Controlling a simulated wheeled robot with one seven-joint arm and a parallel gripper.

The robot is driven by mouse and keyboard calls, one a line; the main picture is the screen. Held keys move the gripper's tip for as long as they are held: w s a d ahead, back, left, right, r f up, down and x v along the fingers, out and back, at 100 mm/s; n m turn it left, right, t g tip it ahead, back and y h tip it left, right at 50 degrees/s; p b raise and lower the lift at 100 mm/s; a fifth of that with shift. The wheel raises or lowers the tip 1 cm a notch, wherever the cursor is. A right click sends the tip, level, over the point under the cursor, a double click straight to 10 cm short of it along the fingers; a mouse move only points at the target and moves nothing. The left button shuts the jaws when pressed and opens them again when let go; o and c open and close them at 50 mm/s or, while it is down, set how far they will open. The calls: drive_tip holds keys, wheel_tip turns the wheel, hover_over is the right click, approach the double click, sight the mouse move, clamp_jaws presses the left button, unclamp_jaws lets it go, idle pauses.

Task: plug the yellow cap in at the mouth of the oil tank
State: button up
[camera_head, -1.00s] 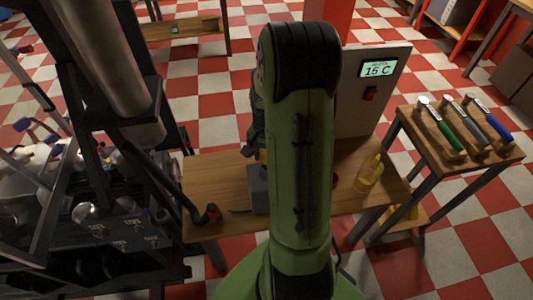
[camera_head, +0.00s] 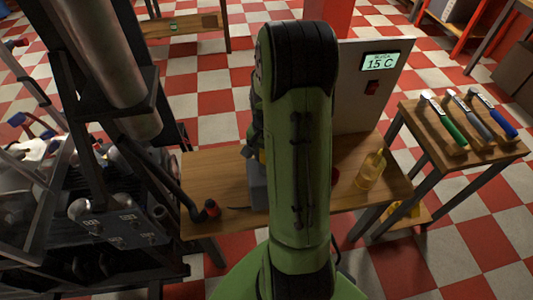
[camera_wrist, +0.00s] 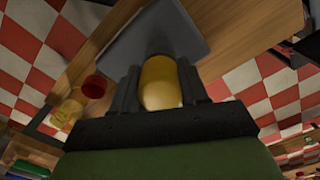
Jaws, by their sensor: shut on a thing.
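The yellow cap (camera_wrist: 160,82) is between the two dark fingers of my gripper (camera_wrist: 158,88) in the wrist view, and the gripper is shut on it. A grey, flat-sided body (camera_wrist: 150,30) lies just beyond the cap. A grey block (camera_head: 258,188) also shows on the wooden table (camera_head: 215,170) in the head view, partly behind my green arm. It may be the oil tank, but I cannot tell for certain. Its mouth is not clearly visible. I cannot tell whether the cap touches the grey body. My arm hides the gripper in the head view.
A yellow bottle (camera_head: 371,169) stands on the table's right side. A red round thing (camera_wrist: 95,86) is left of the gripper in the wrist view. A panel reading 15 C (camera_head: 380,60) stands behind. Dark machinery (camera_head: 110,220) is close at left.

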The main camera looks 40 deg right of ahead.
drive_tip(key=shift+f, duration=0.3)
drive_tip(key=o, duration=1.1)
drive_tip(key=shift+c, duration=0.2)
wheel_tip(320, 180, up, 16)
drive_tip(key=p, duration=0.4)
